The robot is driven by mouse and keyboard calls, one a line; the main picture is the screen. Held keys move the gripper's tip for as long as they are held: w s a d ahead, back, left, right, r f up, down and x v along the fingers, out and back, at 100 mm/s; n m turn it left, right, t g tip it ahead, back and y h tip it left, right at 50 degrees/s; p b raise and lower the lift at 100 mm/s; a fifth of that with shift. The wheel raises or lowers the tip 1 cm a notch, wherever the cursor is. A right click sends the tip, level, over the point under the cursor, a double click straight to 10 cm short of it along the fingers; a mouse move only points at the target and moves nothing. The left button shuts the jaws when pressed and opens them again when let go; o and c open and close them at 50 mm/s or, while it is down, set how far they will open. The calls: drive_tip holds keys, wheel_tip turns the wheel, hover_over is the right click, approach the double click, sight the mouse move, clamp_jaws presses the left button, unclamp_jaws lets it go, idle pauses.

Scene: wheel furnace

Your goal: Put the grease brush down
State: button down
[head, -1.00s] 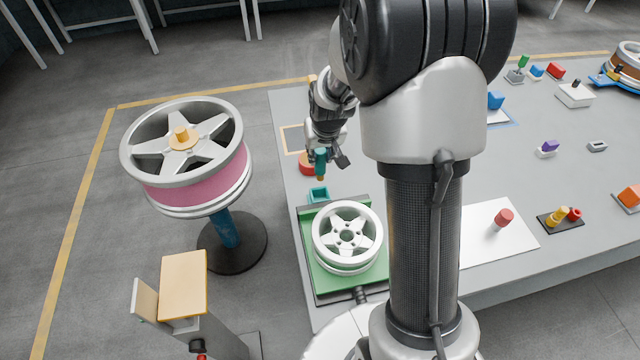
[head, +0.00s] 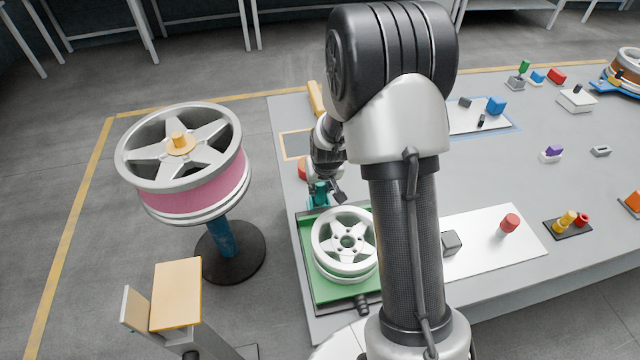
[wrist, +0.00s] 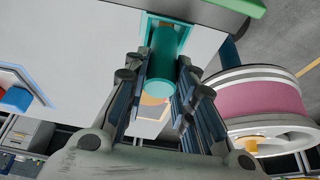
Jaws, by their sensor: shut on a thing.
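The grease brush (wrist: 160,78) shows a teal round handle between the fingers of my gripper (wrist: 161,68) in the wrist view. My gripper is shut on it. A teal square holder (wrist: 152,22) lies just beyond the brush there. In the head view, my gripper (head: 323,182) is low over the table's left side, with the brush at the teal holder (head: 312,201). The brush's lower end is hidden, so I cannot tell how deep it sits in the holder or whether it touches the bottom.
A white wheel (head: 342,262) rests on a green tray (head: 306,262) just in front of the holder. A red round thing (head: 303,168) stands behind it. A large pink-banded wheel (head: 195,186) stands on a post at left. The table's left edge is close.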

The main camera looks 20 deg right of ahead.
drive_tip(key=shift+f, duration=0.15)
drive_tip(key=c, duration=1.3)
unclamp_jaws()
drive_tip(key=shift+r, duration=0.25)
drive_tip(key=s+a+r+p, duration=0.1)
drive_tip(key=s+a+r, duration=0.1)
drive_tip(key=s+r, duration=0.45)
drive_tip(key=s+a+r+n+p, duration=0.1)
drive_tip(key=s+a+r, duration=0.2)
drive_tip(key=r, duration=0.7)
drive_tip(key=s+a+r+p, duration=0.2)
drive_tip(key=s+r, duration=0.3)
drive_tip(key=r, duration=0.3)
drive_tip(key=shift+n+y, duration=0.5)
drive_tip(key=shift+n, duration=0.1)
drive_tip(key=shift+s+a+r, duration=0.65)
drive_tip(key=shift+s+r, duration=0.05)
drive_tip(key=shift+s, duration=1.85)
drive_tip(key=shift+s+a+r, duration=0.6)
drive_tip(key=shift+s+r, duration=0.1)
drive_tip(key=shift+s, duration=1.9)
drive_tip(key=shift+s+a+r, duration=0.65)
drive_tip(key=shift+s+r, duration=0.05)
drive_tip(key=shift+s, duration=1.85)
